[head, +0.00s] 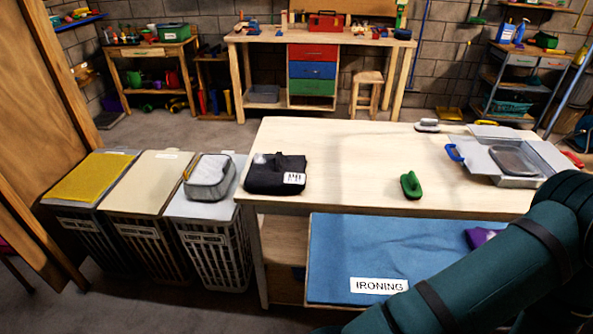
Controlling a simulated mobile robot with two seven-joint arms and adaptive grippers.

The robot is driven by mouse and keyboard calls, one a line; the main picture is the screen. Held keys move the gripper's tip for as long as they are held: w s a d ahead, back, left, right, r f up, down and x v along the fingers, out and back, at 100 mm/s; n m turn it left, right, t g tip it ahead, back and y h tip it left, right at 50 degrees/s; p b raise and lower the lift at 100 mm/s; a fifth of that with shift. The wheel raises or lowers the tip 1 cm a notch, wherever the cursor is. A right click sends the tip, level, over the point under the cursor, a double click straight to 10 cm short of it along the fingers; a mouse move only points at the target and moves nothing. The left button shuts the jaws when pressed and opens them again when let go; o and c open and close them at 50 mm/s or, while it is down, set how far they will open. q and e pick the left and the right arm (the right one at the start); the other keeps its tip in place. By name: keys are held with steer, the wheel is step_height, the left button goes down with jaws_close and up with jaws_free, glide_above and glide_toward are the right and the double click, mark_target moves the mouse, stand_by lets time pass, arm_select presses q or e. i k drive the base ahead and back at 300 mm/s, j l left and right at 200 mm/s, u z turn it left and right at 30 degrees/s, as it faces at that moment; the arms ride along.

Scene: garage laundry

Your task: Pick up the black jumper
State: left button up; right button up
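The black jumper (268,176) lies folded in a dark bundle on the left end of the pale wooden table (340,150) in the head view. It has a small white label with dark marks at its front right, and a small greyish patch shows at its upper left. My teal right arm crosses the lower right of the view, but its gripper does not show. My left arm and gripper do not show either. Nothing is touching the jumper.
A green-handled brush (410,185) and an open grey case (549,157) are on the table. A blue ironing mat (370,250) lies on the lower shelf. Lidded hampers (139,182) stand at left, one holding a grey basket (209,178). The table's middle is clear.

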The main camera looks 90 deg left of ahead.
mark_target(268, 172)
steer(key=k+l+u, duration=0.2)
steer(key=k+l, duration=0.25)
steer(key=l, duration=0.15)
steer(key=u, duration=2.65)
steer(key=j+z, duration=0.1)
steer(key=z, duration=0.55)
steer(key=i+j+z, duration=0.1)
steer(key=j+z, duration=0.75)
steer(key=i+l, duration=0.05)
